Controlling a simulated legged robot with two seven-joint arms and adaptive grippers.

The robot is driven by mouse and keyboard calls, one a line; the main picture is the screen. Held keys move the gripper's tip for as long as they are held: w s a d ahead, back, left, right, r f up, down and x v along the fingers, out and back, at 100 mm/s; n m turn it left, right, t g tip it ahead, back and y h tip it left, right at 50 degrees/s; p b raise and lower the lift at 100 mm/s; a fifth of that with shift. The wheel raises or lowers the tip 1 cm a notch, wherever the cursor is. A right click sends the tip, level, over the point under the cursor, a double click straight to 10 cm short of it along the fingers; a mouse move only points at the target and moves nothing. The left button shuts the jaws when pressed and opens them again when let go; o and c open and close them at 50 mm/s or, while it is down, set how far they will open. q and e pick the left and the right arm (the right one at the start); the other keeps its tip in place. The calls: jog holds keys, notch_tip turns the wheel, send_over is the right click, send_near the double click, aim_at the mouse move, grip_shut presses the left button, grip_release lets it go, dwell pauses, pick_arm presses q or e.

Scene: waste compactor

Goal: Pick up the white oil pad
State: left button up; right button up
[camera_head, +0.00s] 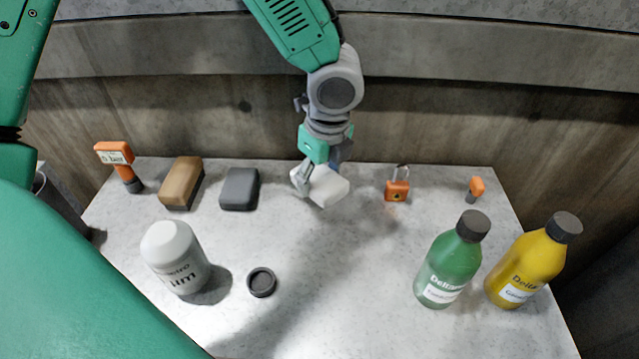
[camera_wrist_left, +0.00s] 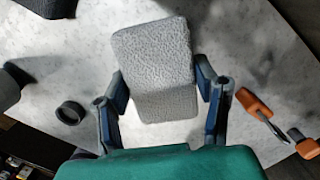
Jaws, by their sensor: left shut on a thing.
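The white oil pad (camera_head: 329,187) is a pale block with a rough, textured face near the back middle of the table. My left gripper (camera_head: 312,177) comes down from above and is shut on the pad. In the left wrist view the pad (camera_wrist_left: 155,60) lies between the two blue-grey fingers of my left gripper (camera_wrist_left: 163,95). Part of the pad is hidden behind the gripper in the head view. I cannot tell whether the pad touches the table. My right gripper does not show.
On the marble-look table (camera_head: 340,290), a brown block (camera_head: 181,183), dark grey block (camera_head: 239,188) and orange padlock (camera_head: 397,188) stand near the back. A white bottle (camera_head: 176,257), black cap (camera_head: 261,282), green bottle (camera_head: 449,262) and yellow bottle (camera_head: 530,265) stand nearer. The front middle is clear.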

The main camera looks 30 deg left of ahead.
pick_arm(q)
notch_tip(320, 180, up, 2)
jog(key=shift+r, duration=0.25)
jog(key=s+d, duration=0.5)
jog(key=s, duration=0.3)
jog(key=s+d, duration=0.5)
jog(key=s, duration=0.3)
jog(key=shift+s+d+f, duration=0.15)
jog(key=shift+s+d, duration=0.05)
jog(key=shift+s, duration=0.15)
